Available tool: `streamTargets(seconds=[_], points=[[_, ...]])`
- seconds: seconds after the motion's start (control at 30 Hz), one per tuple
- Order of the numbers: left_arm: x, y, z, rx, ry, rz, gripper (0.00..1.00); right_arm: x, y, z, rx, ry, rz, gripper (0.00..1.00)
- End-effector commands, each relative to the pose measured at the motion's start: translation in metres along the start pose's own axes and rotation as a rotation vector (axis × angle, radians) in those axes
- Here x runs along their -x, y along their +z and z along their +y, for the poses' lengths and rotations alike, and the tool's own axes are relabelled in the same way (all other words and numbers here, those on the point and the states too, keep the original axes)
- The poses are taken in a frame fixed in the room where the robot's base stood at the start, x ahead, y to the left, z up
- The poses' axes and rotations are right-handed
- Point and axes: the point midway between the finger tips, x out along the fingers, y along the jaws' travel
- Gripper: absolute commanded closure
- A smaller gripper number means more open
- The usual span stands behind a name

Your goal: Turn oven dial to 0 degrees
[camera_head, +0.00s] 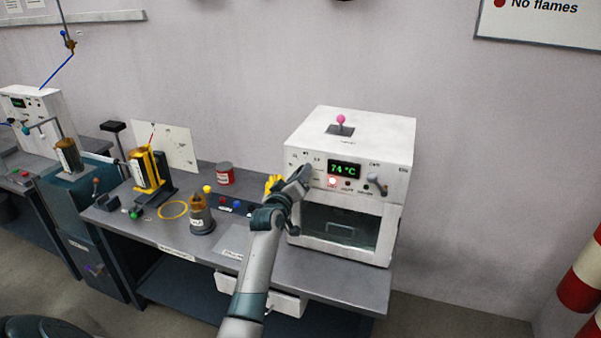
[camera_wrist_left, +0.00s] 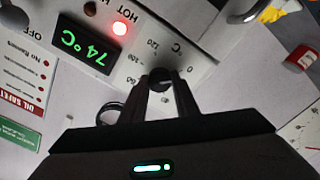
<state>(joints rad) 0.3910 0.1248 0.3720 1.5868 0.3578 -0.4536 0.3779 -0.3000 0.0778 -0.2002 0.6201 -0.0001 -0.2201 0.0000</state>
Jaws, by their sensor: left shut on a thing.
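The white oven (camera_head: 350,180) stands on the right end of the grey bench. Its green display (camera_head: 344,169) reads 74 °C, and it also shows in the left wrist view (camera_wrist_left: 84,44). A red lamp (camera_wrist_left: 120,28) is lit beside it. My left gripper (camera_head: 303,175) is at the left of the oven's front panel. In the left wrist view its two fingers (camera_wrist_left: 160,88) are shut on the dark dial (camera_wrist_left: 160,76), with scale marks printed around it. The dial's pointer is hidden. My right gripper is not in view.
A grey lever (camera_head: 377,185) sticks out at the panel's right. A pink-knobbed lever (camera_head: 340,121) stands on the oven's top. A red can (camera_head: 225,174), a yellow ring (camera_head: 173,210) and a grey cone-topped vessel (camera_head: 201,214) are on the bench at left.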

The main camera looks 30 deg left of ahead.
Motion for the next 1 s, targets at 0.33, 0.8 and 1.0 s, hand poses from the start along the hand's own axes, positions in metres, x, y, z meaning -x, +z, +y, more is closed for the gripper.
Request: streamTargets(seconds=[0.33, 0.8, 1.0], points=[[0.0003, 0.0031, -0.0015, 0.069, -0.003, -0.006, 0.95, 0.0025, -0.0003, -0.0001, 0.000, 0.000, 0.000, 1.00], [0.0002, 0.0022, -0.0010, 0.068, -0.002, -0.004, 0.53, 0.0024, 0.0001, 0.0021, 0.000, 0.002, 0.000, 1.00], [0.0002, 0.0012, -0.0006, 0.067, -0.001, -0.002, 0.53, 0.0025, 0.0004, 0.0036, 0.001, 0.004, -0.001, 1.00]])
